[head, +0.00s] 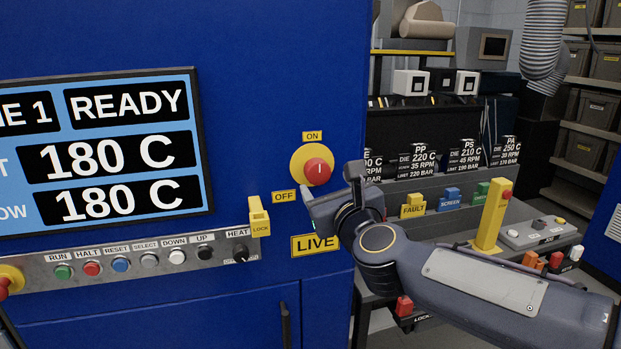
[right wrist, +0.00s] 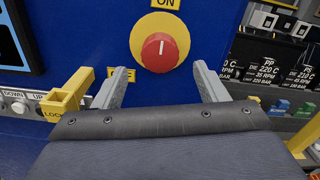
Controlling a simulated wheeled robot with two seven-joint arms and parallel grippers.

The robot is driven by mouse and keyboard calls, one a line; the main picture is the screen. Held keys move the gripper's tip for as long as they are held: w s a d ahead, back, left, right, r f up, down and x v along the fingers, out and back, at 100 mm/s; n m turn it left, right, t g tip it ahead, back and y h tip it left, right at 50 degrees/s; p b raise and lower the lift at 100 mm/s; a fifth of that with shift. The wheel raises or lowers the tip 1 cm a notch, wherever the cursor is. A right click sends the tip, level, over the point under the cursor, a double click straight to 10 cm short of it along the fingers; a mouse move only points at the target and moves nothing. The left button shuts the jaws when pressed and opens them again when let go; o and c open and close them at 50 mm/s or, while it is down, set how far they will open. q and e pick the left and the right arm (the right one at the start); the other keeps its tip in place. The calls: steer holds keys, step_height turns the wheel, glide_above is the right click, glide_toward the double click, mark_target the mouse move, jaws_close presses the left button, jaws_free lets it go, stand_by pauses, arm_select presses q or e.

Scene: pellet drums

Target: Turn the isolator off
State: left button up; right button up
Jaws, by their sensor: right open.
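The isolator is a red rotary knob (head: 319,171) on a round yellow plate (head: 301,165), on the blue cabinet. Its white mark stands upright, toward the ON label (head: 312,136). The OFF label (head: 284,196) is at its lower left, and a LIVE sign (head: 315,244) is below. My right gripper (head: 330,190) is just below the knob. In the right wrist view its two fingers are apart, with the knob (right wrist: 160,52) beyond and between their tips, not gripped. The OFF label there is partly hidden by the left finger. My left gripper is not in view.
A yellow LOCK piece (head: 259,217) sticks out left of the OFF label. A row of buttons and a HEAT dial (head: 241,253) runs further left, under the READY display (head: 100,150). A bench with coloured blocks and a yellow post (head: 491,215) stands to the right.

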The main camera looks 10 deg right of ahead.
mark_target(320, 175)
steer(key=w+p, duration=0.1)
steer(key=w, duration=0.5)
steer(key=shift+w, duration=0.3)
steer(key=c, duration=1)
